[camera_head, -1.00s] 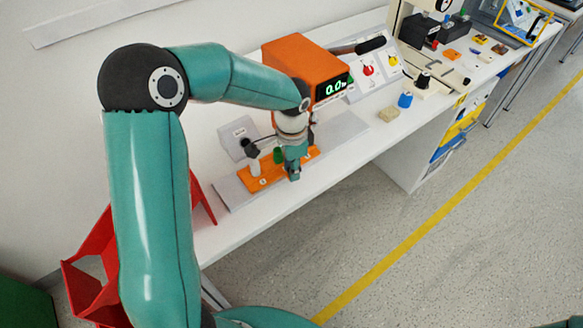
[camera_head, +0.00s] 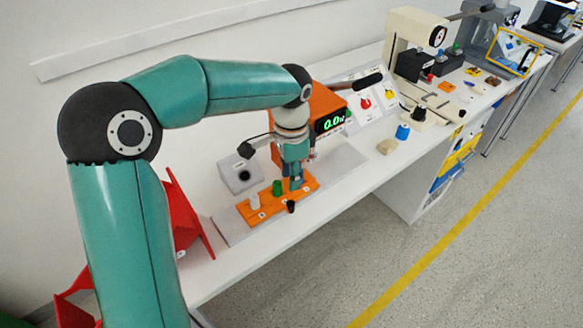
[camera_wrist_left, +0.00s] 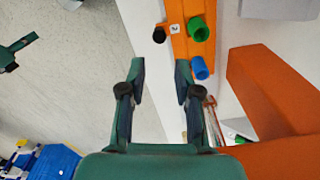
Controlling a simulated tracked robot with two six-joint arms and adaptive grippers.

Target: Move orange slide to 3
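The orange slide (camera_head: 270,205) lies on a long grey plate (camera_head: 342,166) near the table's front edge. It carries a white peg (camera_head: 255,201), a green peg (camera_head: 277,187) and a blue peg (camera_wrist_left: 200,68). A black knob (camera_head: 291,206) sits at its front edge, close to the label "2" (camera_wrist_left: 174,29) in the left wrist view. My left gripper (camera_head: 296,182) is over the slide's right end, in front of the blue peg. In the left wrist view its fingers (camera_wrist_left: 159,85) are apart and empty.
An orange box with a green display (camera_head: 328,118) stands close behind the gripper. A grey box with a dark knob (camera_head: 240,174) is behind the slide, and a red frame (camera_head: 185,215) is at its left. A blue cylinder (camera_head: 403,131) and a tan block (camera_head: 387,146) stand to the right.

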